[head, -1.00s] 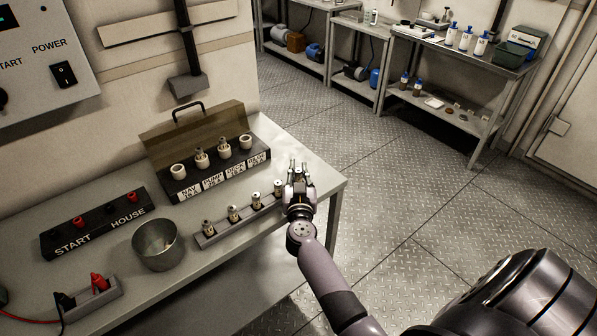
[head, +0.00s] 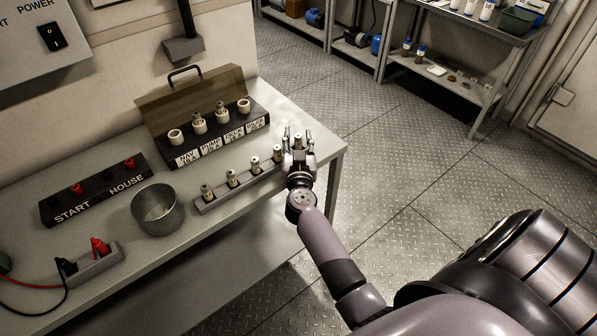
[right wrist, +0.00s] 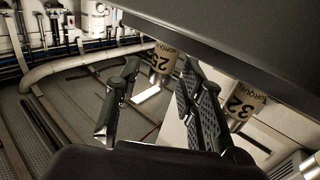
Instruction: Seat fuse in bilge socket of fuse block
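The black fuse block (head: 218,146) stands on the table with its tinted lid up. Its two middle sockets hold fuses; the leftmost socket (head: 175,137) and rightmost socket (head: 244,106) look empty. A grey rack (head: 241,191) in front holds several upright fuses. My right gripper (head: 298,137) is open at the rack's right end. My left gripper is out of view.
A metal cup (head: 158,211) stands left of the rack. The START/HOUSE terminal block (head: 97,190) and a holder with red and black clips (head: 94,262) are farther left. The table's right edge is close to my right gripper.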

